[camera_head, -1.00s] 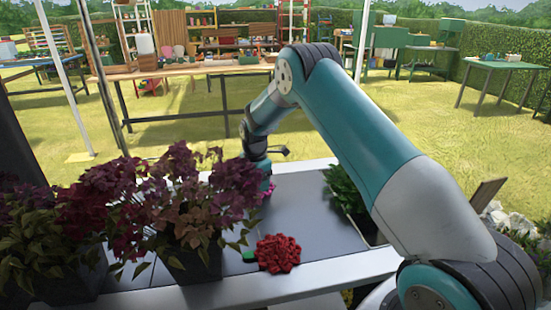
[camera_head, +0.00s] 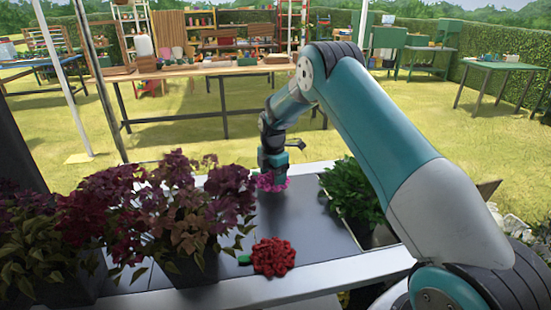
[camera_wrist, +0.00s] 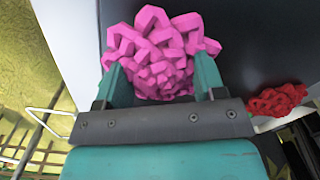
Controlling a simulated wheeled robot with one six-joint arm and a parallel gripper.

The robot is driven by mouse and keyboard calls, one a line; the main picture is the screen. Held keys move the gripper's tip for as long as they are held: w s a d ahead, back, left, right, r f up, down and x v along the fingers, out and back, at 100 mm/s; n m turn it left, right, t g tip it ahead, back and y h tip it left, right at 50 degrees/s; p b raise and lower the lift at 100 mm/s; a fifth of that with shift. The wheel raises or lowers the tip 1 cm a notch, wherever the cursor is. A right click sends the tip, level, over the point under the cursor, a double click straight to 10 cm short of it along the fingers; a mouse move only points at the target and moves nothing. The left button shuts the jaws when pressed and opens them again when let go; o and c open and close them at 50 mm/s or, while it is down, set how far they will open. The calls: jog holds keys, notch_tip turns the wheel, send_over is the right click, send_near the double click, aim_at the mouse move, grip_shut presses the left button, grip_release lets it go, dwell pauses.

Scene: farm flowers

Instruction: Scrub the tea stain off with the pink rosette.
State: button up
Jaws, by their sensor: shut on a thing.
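The pink rosette (camera_head: 271,183) is at the far part of the dark tabletop (camera_head: 310,222), under my gripper (camera_head: 272,172). In the wrist view the pink rosette (camera_wrist: 160,50) sits between the two teal fingers of my gripper (camera_wrist: 163,80), which is shut on it. My gripper points down, and the rosette is at or just above the surface; I cannot tell whether it touches. No tea stain shows in either view; the rosette, my gripper or the plants may hide it.
A red rosette (camera_head: 273,256) with a green tab lies near the table's front edge. It also shows in the wrist view (camera_wrist: 277,99). Potted purple plants (camera_head: 190,210) crowd the left. A leafy green plant (camera_head: 352,190) stands at the right.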

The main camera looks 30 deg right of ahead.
jog(key=shift+r+p, duration=1.55)
jog(key=shift+r, duration=1)
